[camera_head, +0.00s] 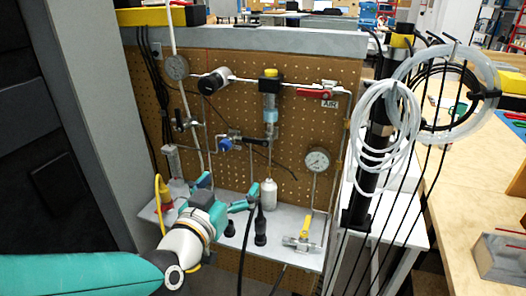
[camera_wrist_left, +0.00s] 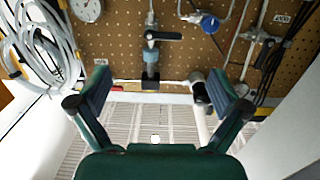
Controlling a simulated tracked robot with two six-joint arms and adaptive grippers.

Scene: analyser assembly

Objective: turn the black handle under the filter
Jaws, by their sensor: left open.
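The filter (camera_head: 270,112) is a clear bowl with a blue band and a black and yellow top, on the brown pegboard. Just below it a short black handle (camera_head: 257,142) points sideways on the pipe. In the left wrist view the scene is upside down: the black handle (camera_wrist_left: 163,36) shows above the filter (camera_wrist_left: 151,56). My left gripper (camera_head: 228,185) is open and empty, below and in front of the handle, apart from it. Its two fingers are spread wide in the left wrist view (camera_wrist_left: 158,84). My right gripper is not in view.
A blue valve (camera_head: 225,144) sits left of the handle and a gauge (camera_head: 317,160) to its right. Coiled white hoses (camera_head: 385,125) hang at the right.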

